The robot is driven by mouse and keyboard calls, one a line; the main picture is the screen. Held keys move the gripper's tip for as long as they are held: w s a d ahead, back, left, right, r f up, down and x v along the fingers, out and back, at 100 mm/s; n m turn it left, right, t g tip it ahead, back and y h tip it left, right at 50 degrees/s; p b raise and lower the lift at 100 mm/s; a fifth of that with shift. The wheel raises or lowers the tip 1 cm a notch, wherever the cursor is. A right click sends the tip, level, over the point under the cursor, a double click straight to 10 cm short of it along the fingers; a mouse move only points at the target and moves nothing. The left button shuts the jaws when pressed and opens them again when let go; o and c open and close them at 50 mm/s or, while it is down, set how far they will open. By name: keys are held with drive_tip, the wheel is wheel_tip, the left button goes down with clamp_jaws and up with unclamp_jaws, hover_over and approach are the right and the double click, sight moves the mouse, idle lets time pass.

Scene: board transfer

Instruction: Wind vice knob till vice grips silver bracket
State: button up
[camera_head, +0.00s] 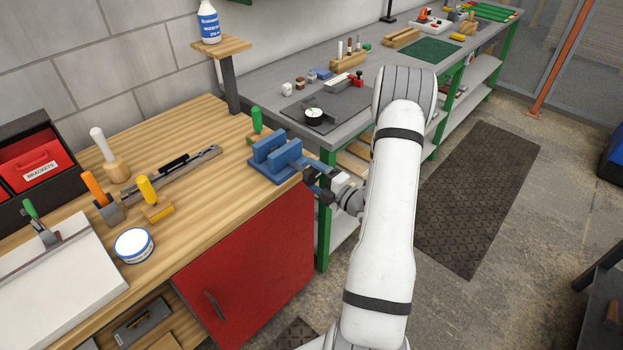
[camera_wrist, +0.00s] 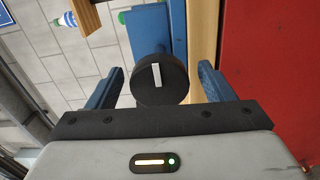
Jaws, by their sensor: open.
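The blue vice (camera_head: 275,160) stands at the right front corner of the wooden bench, and part of its blue body (camera_wrist: 172,30) shows in the wrist view. Its round black knob (camera_wrist: 158,88) has a white line mark that stands nearly upright in the wrist view. My gripper (camera_head: 320,182) is at the vice's front right side. In the wrist view my gripper (camera_wrist: 160,76) is open, with the knob between its two blue fingers and a visible gap on each side. I cannot make out the silver bracket in either view.
A green-handled tool (camera_head: 256,119) stands just behind the vice. A long metal tool (camera_head: 175,170), a yellow-handled tool (camera_head: 147,190) and a round white tin (camera_head: 134,245) are to its left. The red cabinet door (camera_head: 250,270) is below the bench. A grey bench (camera_head: 270,80) lies behind.

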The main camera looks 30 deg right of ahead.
drive_tip(key=b+v, duration=0.1)
drive_tip(key=v, duration=0.6)
drive_tip(key=shift+s, duration=0.25)
drive_tip(key=shift+d, duration=0.1)
